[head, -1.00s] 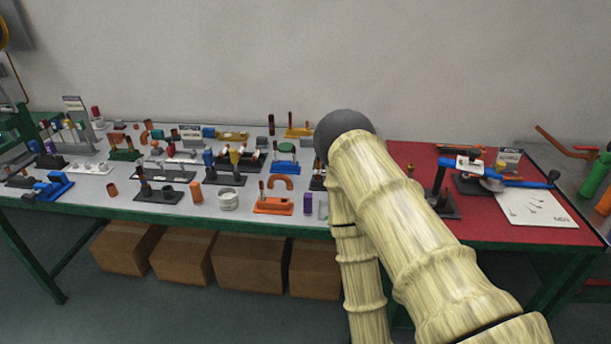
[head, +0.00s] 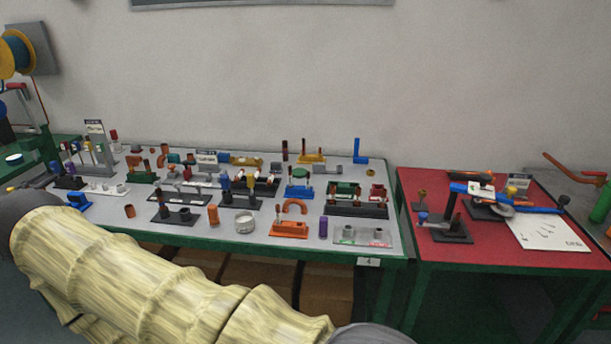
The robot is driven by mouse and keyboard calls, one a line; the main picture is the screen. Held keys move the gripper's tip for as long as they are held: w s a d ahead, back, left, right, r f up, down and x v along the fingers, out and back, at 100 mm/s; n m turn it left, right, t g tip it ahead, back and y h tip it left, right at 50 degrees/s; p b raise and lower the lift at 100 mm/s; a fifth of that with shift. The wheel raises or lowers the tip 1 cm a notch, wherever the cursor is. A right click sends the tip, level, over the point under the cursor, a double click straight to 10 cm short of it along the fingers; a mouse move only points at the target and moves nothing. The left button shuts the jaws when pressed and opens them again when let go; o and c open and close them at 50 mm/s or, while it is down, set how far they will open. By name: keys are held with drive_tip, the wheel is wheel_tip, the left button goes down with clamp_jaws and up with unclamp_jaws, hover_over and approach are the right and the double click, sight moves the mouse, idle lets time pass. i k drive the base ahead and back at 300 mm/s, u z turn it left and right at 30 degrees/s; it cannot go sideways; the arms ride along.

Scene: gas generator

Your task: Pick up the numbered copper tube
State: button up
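Several copper-coloured pieces stand on the grey table top. A short copper tube (head: 213,216) stands upright near the front edge, and a shorter one (head: 130,211) stands to its left. A thin dark copper tube (head: 285,150) stands upright at the back. A curved copper piece (head: 295,206) sits at an orange block (head: 289,229) near the front. No number is readable on any of them, so I cannot tell which is the numbered tube. My arm crosses the lower left of the head view. My gripper is not in view.
The grey table (head: 290,250) is crowded with small fixtures, including a black rack (head: 356,208) and a white cup (head: 244,224). A red-topped table (head: 430,190) at right holds a blue-handled tool (head: 508,187) and a white sheet (head: 545,231). Brown boxes sit below the grey table.

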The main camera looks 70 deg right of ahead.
sight(383, 199)
drive_tip(key=u, duration=1.1)
drive_tip(key=k, duration=2.65)
drive_tip(key=z, duration=1.7)
